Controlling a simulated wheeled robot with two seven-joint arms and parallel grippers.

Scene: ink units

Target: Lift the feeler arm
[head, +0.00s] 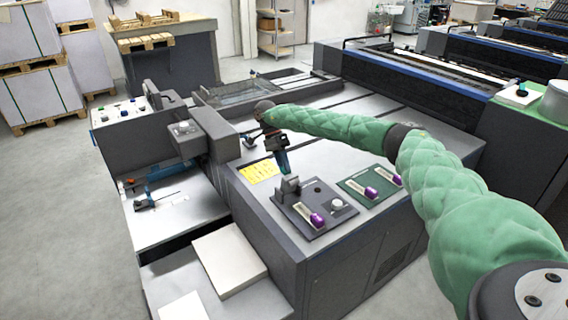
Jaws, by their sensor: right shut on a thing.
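My right gripper (285,170), dark with a teal part, hangs at the end of my green-sleeved arm over the press's grey top. It points down, with its tips at a small dark grey upright piece (290,186) on the dark control panel (325,222). This piece looks like the feeler arm, and the gripper is shut on it. The exact contact is too small to make out. My left gripper is not in view.
Beside the piece, the panel has a purple-ended lever (317,219) and a round knob (337,204). A green panel (365,190) with purple-ended levers lies to the right. A yellow label (259,172) is on the left. A pale stack (229,260) lies in front.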

